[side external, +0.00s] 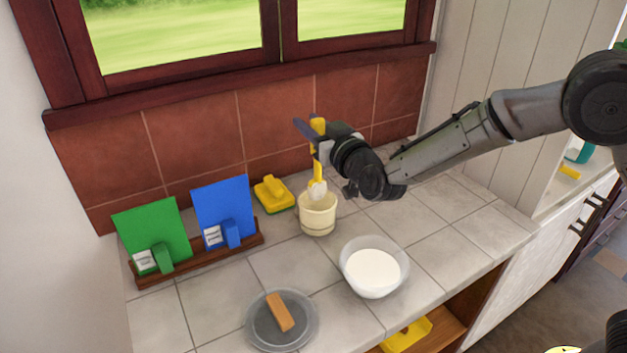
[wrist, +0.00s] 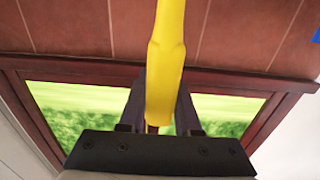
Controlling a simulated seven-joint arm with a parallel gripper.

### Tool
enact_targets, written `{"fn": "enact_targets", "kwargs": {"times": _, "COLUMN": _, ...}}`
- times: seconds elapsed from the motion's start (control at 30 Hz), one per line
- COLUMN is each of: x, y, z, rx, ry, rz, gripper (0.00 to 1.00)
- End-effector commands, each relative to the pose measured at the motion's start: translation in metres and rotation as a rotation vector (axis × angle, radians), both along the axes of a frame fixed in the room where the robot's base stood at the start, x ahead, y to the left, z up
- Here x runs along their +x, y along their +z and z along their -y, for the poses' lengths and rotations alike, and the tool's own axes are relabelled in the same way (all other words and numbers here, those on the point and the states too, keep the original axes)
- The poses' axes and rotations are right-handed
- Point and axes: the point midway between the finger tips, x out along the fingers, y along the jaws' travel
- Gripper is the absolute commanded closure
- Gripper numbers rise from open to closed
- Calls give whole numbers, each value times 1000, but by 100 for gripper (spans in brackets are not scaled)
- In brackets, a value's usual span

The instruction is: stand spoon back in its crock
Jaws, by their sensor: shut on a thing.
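The spoon (side external: 318,174) has a yellow handle and a white head. It hangs nearly upright, head down, from my gripper (side external: 312,130), which is shut on the upper handle. The cream crock (side external: 318,217) stands on the counter right below. The white head overlaps the crock's mouth; I cannot tell how far inside it reaches. In the wrist view the yellow handle (wrist: 166,65) runs between the two dark fingers of my gripper (wrist: 160,108); the spoon head and crock are out of that view.
A yellow sponge-like block (side external: 273,194) sits left of the crock, and a white-filled bowl (side external: 374,271) stands in front right. A rack (side external: 200,258) with green and blue boards is at left. A plate (side external: 258,330) holds a brown block. The tiled wall and window are behind.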

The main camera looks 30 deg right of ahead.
Motion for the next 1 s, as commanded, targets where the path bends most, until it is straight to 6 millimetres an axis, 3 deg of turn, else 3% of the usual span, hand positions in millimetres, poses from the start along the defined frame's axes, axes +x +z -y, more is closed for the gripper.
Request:
{"fn": "enact_targets", "kwargs": {"times": 0.1, "x": 0, "y": -21, "z": 0, "rx": -2, "ry": 1, "rz": -2, "gripper": 100}}
{"fn": "enact_targets", "kwargs": {"times": 0.37, "x": 0, "y": -41, "z": 0, "rx": -1, "ry": 0, "rz": -2, "gripper": 100}}
{"fn": "enact_targets", "kwargs": {"times": 0.57, "x": 0, "y": -67, "z": 0, "rx": -2, "ry": 1, "rz": -3, "gripper": 100}}
{"fn": "enact_targets", "kwargs": {"times": 0.97, "x": 0, "y": -72, "z": 0, "rx": 0, "ry": 0, "rz": 0, "gripper": 100}}
{"fn": "enact_targets", "kwargs": {"times": 1.0, "x": 0, "y": -72, "z": 0, "rx": 0, "ry": 0, "rz": 0, "gripper": 65}}
